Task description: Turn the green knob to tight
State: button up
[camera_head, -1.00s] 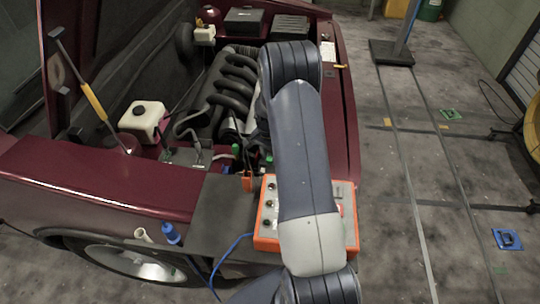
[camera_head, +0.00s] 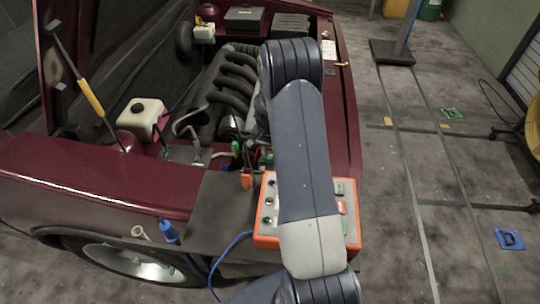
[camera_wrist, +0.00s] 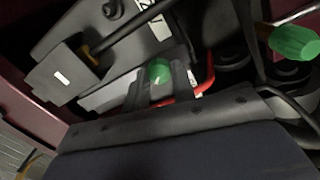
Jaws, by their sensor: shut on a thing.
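The green knob (camera_wrist: 158,71) shows in the wrist view, between the two dark fingers of my gripper (camera_wrist: 160,82). My gripper is shut on it, and the fingers hide its sides and lower part. I cannot tell from its round top how far it is turned. A second green thing, a ribbed handle (camera_wrist: 295,42), lies off to the right in the wrist view, apart from the fingers. In the head view my arm covers most of the gripper's place in the engine bay.
An orange control box (camera_head: 266,214) stands at the front of the open engine bay, under my arm. A black intake manifold (camera_head: 228,85) and a white reservoir (camera_head: 142,115) lie to its rear left. A red cable (camera_wrist: 196,90) runs close by the fingers.

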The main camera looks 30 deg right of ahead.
jog(key=n+b, duration=0.2)
jog(key=n, duration=0.4)
jog(key=shift+n+b, duration=0.3)
jog(key=shift+b, duration=0.1)
jog(key=n+b, duration=0.1)
jog(key=n, duration=0.2)
jog(key=shift+a+n, duration=0.1)
jog(key=shift+n, duration=0.2)
jog(key=n, duration=0.3)
jog(key=shift+n+b, duration=0.3)
jog(key=shift+b, duration=0.1)
jog(key=n+b, duration=0.1)
jog(key=n, duration=0.6)
jog(key=shift+t, duration=0.3)
jog(key=n+b, duration=0.1)
jog(key=n, duration=0.5)
jog(key=shift+s+n, duration=0.1)
jog(key=shift+n, duration=0.2)
jog(key=o, duration=1)
